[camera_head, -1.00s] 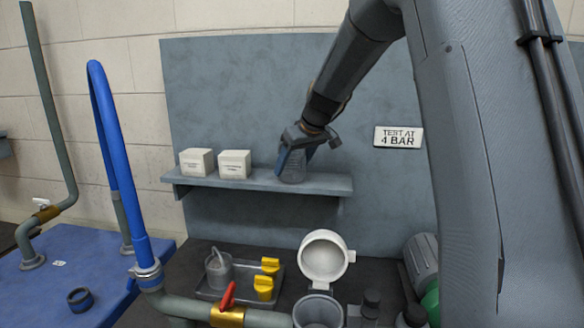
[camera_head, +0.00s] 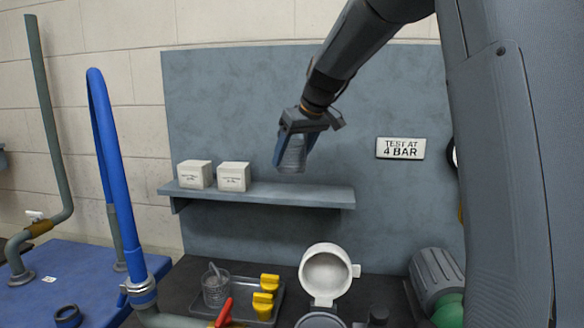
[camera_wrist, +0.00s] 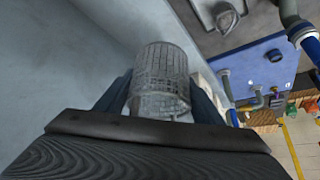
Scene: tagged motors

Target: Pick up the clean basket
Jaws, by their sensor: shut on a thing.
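A grey mesh basket (camera_head: 292,155) is held between the fingers of my gripper (camera_head: 293,150), in the air above the right part of the wall shelf (camera_head: 265,194). The wrist view shows the mesh basket (camera_wrist: 160,80) between the two blue-grey fingers, its mesh looking clear. The lower part is hidden behind the gripper body in that view. A second mesh basket with a handle (camera_head: 215,287) stands in the tray (camera_head: 279,312) on the dark bench below.
Two white boxes (camera_head: 234,177) stand on the shelf's left half. Two yellow pieces (camera_head: 265,291) lie in the tray. An open white lid (camera_head: 326,275) stands right of it. A blue hose (camera_head: 113,170) rises at left. A motor (camera_head: 437,283) lies at right.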

